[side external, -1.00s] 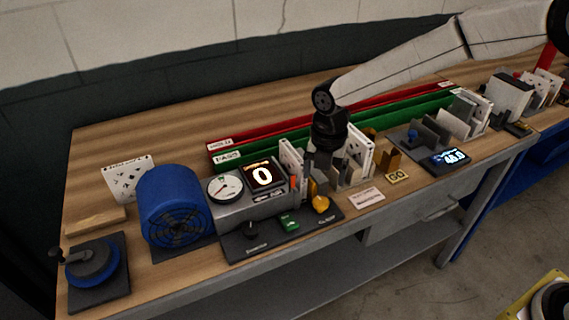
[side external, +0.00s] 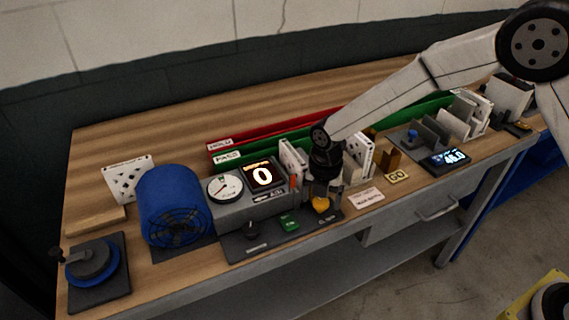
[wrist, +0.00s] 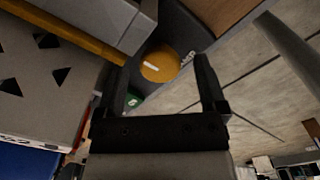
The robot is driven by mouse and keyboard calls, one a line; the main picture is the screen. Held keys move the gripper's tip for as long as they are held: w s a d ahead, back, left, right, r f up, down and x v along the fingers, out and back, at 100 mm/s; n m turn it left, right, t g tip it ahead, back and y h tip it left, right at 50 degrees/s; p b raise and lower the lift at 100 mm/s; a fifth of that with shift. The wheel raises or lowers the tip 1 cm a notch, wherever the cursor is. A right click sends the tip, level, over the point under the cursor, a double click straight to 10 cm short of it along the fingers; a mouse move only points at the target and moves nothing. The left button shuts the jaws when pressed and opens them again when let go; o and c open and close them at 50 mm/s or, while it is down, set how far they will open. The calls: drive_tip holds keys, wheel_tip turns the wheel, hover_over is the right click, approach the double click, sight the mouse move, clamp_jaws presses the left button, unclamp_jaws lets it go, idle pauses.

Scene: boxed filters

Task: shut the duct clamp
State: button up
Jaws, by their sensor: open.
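The duct clamp seems to be the part with the round orange-yellow knob (side external: 321,205) at the right front of the dark control plate. In the wrist view the knob (wrist: 160,66) shows between the two finger tips. An orange bar (wrist: 62,33) runs from the upper left toward it, partly covered by a grey block. My gripper (side external: 323,188) is low, just above and behind the knob in the side view. In the wrist view my gripper (wrist: 163,62) is open, one finger on each side of the knob; contact cannot be told.
The control plate also holds a green button (side external: 289,223) and a dark knob (side external: 252,230). White perforated filters (side external: 294,160) stand close beside my gripper. The grey tester (side external: 262,208) with gauge and lit display and the blue drum (side external: 172,205) are left. Green and red rails lie behind.

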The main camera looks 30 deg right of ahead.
sight(321, 201)
drive_tip(key=shift+f, duration=0.15)
drive_tip(key=shift+c, duration=0.2)
clamp_jaws()
drive_tip(key=shift+m, duration=1.5)
drive_tip(key=shift+o, duration=0.2)
unclamp_jaws()
drive_tip(key=shift+r, duration=3.95)
